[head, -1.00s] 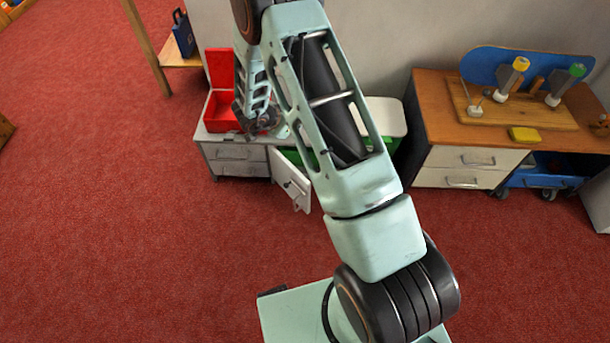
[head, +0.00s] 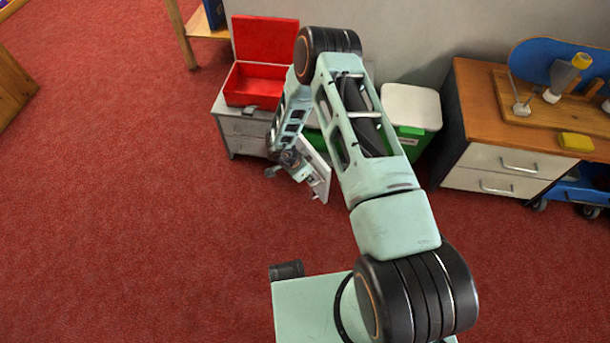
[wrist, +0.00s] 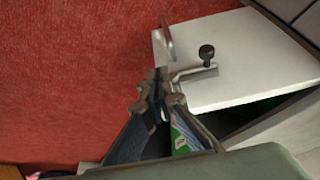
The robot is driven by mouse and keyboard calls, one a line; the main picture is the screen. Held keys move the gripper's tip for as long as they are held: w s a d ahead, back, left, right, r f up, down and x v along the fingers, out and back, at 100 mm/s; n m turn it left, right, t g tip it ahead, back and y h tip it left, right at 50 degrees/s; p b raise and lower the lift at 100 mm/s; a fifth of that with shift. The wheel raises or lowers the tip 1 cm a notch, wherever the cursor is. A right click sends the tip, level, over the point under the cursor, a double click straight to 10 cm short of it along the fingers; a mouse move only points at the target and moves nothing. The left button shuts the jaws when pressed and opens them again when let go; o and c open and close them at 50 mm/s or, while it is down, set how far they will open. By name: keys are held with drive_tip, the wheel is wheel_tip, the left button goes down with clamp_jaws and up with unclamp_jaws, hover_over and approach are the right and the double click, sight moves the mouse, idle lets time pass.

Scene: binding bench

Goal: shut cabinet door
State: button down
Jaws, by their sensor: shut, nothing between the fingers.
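The cabinet (head: 245,128) is low and grey, with drawers at its left. Its white door (head: 322,186) stands open, swung out to the front over the carpet. In the wrist view the door (wrist: 255,60) fills the upper right, with a bar handle (wrist: 167,38) and a dark knob or latch (wrist: 206,54) on it. My gripper (head: 275,170) is low in front of the cabinet, beside the door. In the wrist view my gripper (wrist: 160,82) is shut and empty, its tips close to the door's edge near the latch; I cannot tell if they touch.
An open red box (head: 262,82) stands on the cabinet. A green bin with a white lid (head: 410,107) is right of it. A wooden desk (head: 478,130) with drawers and a blue wheeled cart (head: 580,190) are further right. The red carpet (head: 130,200) at left is clear.

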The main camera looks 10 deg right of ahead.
sight(324, 177)
drive_tip(key=d, duration=0.1)
drive_tip(key=w+d, duration=0.1)
drive_tip(key=d, duration=0.2)
drive_tip(key=shift+w+f+b, duration=0.25)
drive_tip(key=shift+w+b, duration=0.15)
